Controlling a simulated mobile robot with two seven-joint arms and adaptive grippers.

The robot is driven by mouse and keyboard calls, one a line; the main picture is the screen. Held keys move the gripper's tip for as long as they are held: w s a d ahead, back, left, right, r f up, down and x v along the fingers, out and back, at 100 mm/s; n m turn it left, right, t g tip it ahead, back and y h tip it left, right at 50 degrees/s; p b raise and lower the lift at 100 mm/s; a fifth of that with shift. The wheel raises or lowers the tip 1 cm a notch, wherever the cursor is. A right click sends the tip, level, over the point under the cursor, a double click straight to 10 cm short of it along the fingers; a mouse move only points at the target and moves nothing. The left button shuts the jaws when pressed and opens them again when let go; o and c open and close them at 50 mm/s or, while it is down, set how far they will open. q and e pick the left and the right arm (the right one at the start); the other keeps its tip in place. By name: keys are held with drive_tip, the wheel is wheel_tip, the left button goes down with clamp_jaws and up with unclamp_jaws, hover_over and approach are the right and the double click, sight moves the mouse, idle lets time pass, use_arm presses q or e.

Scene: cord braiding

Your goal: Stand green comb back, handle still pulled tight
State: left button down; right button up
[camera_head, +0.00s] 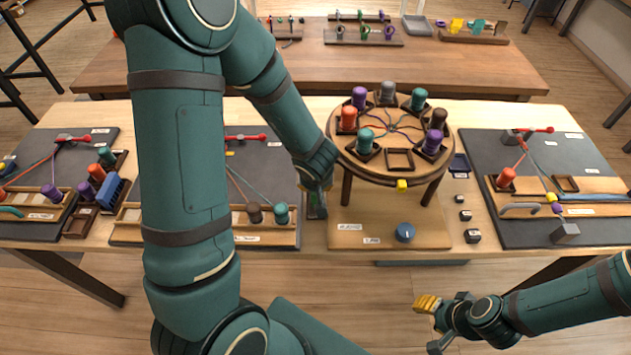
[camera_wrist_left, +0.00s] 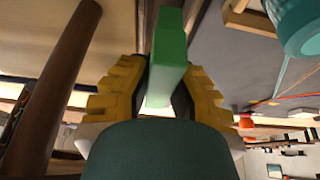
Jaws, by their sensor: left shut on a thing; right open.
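In the left wrist view, my left gripper (camera_wrist_left: 162,85) is shut on the green comb (camera_wrist_left: 171,48), a narrow bright green bar between its yellow fingers. In the head view the left gripper (camera_head: 317,204) is low beside the left side of the round braiding stand (camera_head: 345,160); the comb is mostly hidden there. I cannot tell whether the comb touches its base. A grey curved handle (camera_head: 520,209) lies on the right board, near a red spool (camera_head: 506,178) with a red cord. I cannot tell whether this is the task's handle. My right gripper (camera_head: 432,324) is open and empty, in front of the table.
The stand carries several coloured spools and an empty square holder (camera_head: 399,159). A blue knob (camera_head: 404,232) sits on its base. A board with teal and brown spools (camera_head: 282,213) is left of the stand. My left arm hides much of the left table.

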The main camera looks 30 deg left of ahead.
use_arm(q)
drive_tip(key=shift+p, duration=0.6)
idle(1.1)
drive_tip(key=shift+f+b, duration=1.15)
drive_tip(key=shift+f, duration=0.3)
idle(0.5)
drive_tip(key=c, duration=0.9)
unclamp_jaws()
drive_tip(key=shift+c, duration=0.2)
drive_tip(key=v, duration=1.2)
drive_tip(key=shift+w, duration=0.1)
